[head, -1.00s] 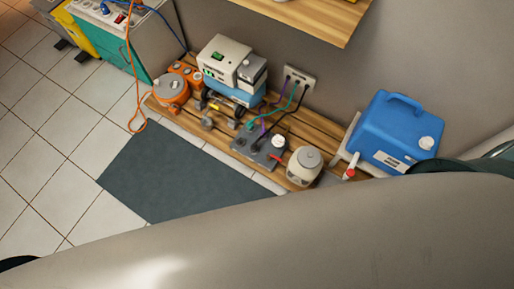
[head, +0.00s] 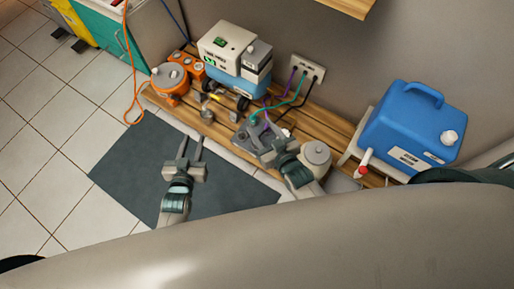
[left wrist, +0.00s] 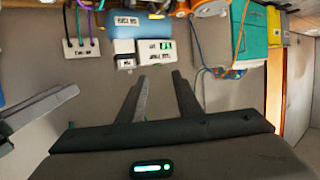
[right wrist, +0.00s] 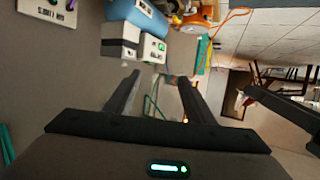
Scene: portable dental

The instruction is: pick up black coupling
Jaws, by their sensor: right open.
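I cannot make out for certain which part is the black coupling. Small dark round parts (head: 243,103) lie on the wooden slatted bench, in front of the blue box. A dark grey plate with cables (head: 247,140) lies on the bench, partly hidden by my right gripper. My left gripper (head: 191,147) is open and empty over the dark mat, in front of the bench. My right gripper (head: 264,140) is over the plate, its fingers apart in the right wrist view (right wrist: 157,85). The left fingers also show apart in the left wrist view (left wrist: 157,85).
An orange pot (head: 170,80) stands at the bench's left end. A white unit (head: 225,45) sits above a blue box (head: 236,86) at the back. A cream round canister (head: 316,157) is right of my right gripper. A blue jerrycan (head: 412,125) stands further right. The dark mat (head: 130,170) is bare.

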